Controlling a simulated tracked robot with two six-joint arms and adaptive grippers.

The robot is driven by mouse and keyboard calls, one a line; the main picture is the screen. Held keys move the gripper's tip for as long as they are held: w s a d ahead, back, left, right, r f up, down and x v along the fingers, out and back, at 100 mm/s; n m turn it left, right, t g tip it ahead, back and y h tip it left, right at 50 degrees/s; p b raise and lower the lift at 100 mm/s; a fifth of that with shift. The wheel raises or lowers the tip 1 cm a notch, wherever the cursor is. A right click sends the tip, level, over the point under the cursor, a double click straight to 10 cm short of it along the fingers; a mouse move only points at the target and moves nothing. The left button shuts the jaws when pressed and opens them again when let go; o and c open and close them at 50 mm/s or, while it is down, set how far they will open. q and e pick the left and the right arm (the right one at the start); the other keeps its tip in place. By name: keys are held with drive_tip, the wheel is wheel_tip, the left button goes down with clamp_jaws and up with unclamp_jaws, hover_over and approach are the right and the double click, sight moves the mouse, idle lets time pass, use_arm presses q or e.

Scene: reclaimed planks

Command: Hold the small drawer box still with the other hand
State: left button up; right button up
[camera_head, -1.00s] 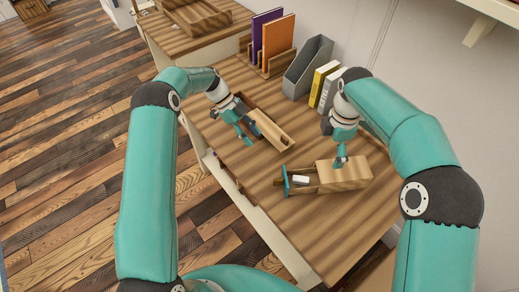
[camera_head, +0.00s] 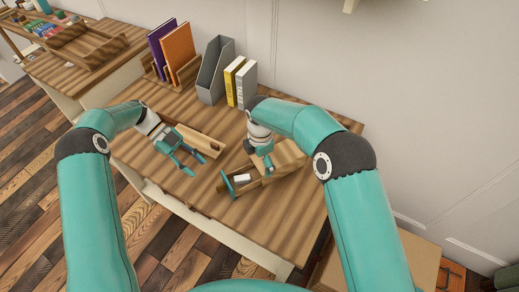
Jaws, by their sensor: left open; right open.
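The small drawer box (camera_head: 287,153) is light wood and sits on the table's right part. Its drawer is pulled out toward the lower left, with a teal front (camera_head: 227,184) and a small white item (camera_head: 242,178) inside. My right gripper (camera_head: 268,166) is open and points down at the box, over the edge where the drawer comes out; whether it touches is hard to tell. My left gripper (camera_head: 197,165) is open and empty, fingers spread, left of the drawer front and apart from it.
A long wooden tray (camera_head: 203,139) lies just behind my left gripper. The table's front strip (camera_head: 205,199) is bare.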

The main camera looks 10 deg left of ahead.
sight(260, 175)
drive_tip(key=shift+f, duration=3.15)
drive_tip(key=c, duration=1.1)
drive_tip(key=shift+s, duration=0.1)
drive_tip(key=shift+s+f, duration=0.1)
drive_tip(key=shift+f, duration=0.05)
drive_tip(key=shift+c, duration=0.2)
